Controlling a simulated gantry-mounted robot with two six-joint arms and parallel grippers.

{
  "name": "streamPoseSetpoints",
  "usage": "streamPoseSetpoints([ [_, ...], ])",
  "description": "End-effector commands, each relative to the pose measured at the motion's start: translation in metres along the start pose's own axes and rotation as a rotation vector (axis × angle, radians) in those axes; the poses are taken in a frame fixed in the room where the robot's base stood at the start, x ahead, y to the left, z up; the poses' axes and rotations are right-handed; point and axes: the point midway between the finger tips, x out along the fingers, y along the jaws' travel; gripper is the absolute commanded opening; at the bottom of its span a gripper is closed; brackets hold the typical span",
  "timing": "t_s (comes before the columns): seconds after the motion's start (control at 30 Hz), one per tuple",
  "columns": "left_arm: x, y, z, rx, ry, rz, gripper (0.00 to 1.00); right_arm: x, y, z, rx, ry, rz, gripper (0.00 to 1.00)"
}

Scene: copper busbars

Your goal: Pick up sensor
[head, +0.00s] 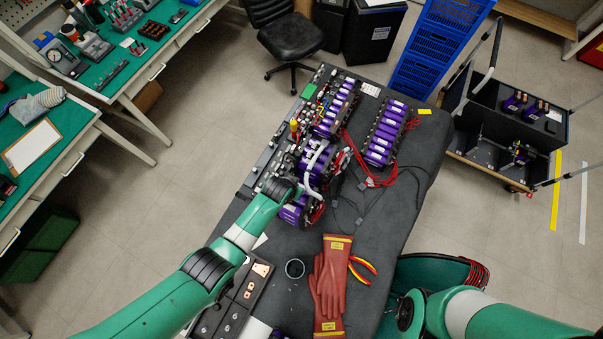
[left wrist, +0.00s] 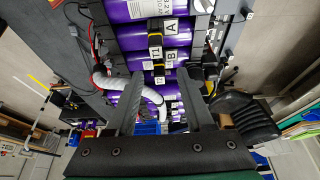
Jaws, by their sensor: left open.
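My left gripper (head: 298,192) is over the near end of the battery assembly in the head view. In the left wrist view its two dark fingers (left wrist: 160,78) are spread apart with nothing held between them. Beyond them are purple battery cells (left wrist: 130,40) with white tags lettered A, B and T1. Small black parts with yellow bits (left wrist: 157,72) sit on the cells near the T1 tag; one may be the sensor, but I cannot tell which. In the head view the arm hides this spot. My right arm shows at the lower right, its gripper out of view.
The dark table (head: 400,225) holds a second row of purple cells (head: 387,135), red gloves (head: 330,282), pliers (head: 362,268), a small cup (head: 295,268) and a dark tray with copper pieces (head: 232,305). Loose red and black wires lie beside the cells. A white corrugated hose (left wrist: 145,90) crosses close to the left finger.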

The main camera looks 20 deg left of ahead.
Motion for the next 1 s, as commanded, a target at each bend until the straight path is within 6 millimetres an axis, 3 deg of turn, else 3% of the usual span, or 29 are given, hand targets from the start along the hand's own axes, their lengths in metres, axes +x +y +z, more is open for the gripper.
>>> streamPoseSetpoints([
  [0.17,-0.0014,0.0002,-0.0009,0.000,0.000,0.000,0.53,0.0010,0.0000,-0.0013,0.000,0.001,0.000,0.00],
  [0.47,-0.0014,0.0004,-0.0010,0.001,0.000,0.000,0.00,0.0010,0.0001,-0.0013,0.000,0.001,0.000,0.00],
  [1.0,-0.0067,0.0005,-0.0033,0.001,0.001,0.000,0.00,0.0052,0.0001,-0.0051,0.000,0.001,0.000,0.00],
])
